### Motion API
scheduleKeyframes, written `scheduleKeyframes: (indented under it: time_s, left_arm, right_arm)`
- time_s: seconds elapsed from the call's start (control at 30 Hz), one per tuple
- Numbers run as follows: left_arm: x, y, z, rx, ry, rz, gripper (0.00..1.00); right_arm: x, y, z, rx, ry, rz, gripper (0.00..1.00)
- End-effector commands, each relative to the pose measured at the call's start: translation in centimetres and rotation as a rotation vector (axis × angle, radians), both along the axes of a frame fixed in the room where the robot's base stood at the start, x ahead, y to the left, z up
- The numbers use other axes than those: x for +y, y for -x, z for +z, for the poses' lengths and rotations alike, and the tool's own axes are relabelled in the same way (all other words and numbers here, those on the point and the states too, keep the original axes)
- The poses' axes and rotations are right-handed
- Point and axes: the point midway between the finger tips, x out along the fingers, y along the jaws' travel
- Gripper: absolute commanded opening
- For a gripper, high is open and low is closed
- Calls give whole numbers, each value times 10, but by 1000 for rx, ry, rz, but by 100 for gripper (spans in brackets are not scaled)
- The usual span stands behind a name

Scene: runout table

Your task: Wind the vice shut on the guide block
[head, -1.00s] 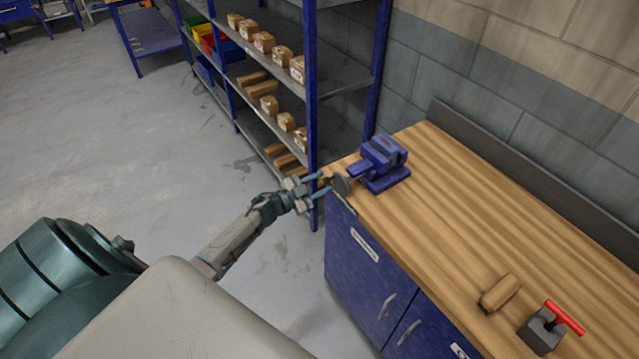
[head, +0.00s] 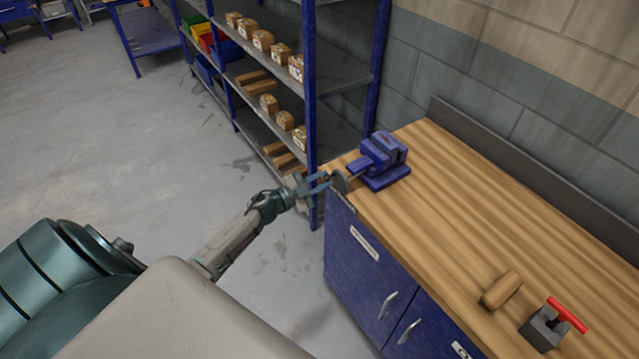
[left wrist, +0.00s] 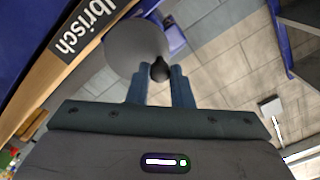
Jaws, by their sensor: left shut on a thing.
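The blue vice (head: 384,158) stands on the far left corner of the wooden bench. A grey disc-shaped handwheel (head: 339,182) sits at its left end, over the bench edge, and fills the top of the left wrist view (left wrist: 134,48). My left gripper (head: 324,181) is at the wheel, its fingers shut on the wheel's dark knob (left wrist: 160,70). I cannot make out a guide block between the vice jaws at this angle. My right gripper is not in view.
On the bench (head: 450,215) lie a wooden piece (head: 501,289) and a dark grey block with a red T-handle (head: 545,327), both far from the vice. A blue-framed shelf rack (head: 311,110) stands close behind my left gripper. The middle of the bench is clear.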

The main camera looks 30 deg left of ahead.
Motion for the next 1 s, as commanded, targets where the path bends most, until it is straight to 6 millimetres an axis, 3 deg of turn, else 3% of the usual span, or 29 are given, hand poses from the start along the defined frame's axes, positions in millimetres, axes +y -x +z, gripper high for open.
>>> scheduleKeyframes:
  time_s: [0.3, 0.53, 0.83, 1.0]
  left_arm:
    - [-1, 1, 0, -13, -31, -1, 0]
    - [-7, 4, 1, -108, -264, -2, 0]
    - [-8, 4, 4, -123, -299, -1, 0]
    - [-12, 5, 2, -176, -425, -2, 0]
  right_arm:
    - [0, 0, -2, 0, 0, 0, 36]
    - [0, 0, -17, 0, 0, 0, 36]
    - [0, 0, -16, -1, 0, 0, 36]
    - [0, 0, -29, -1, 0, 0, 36]
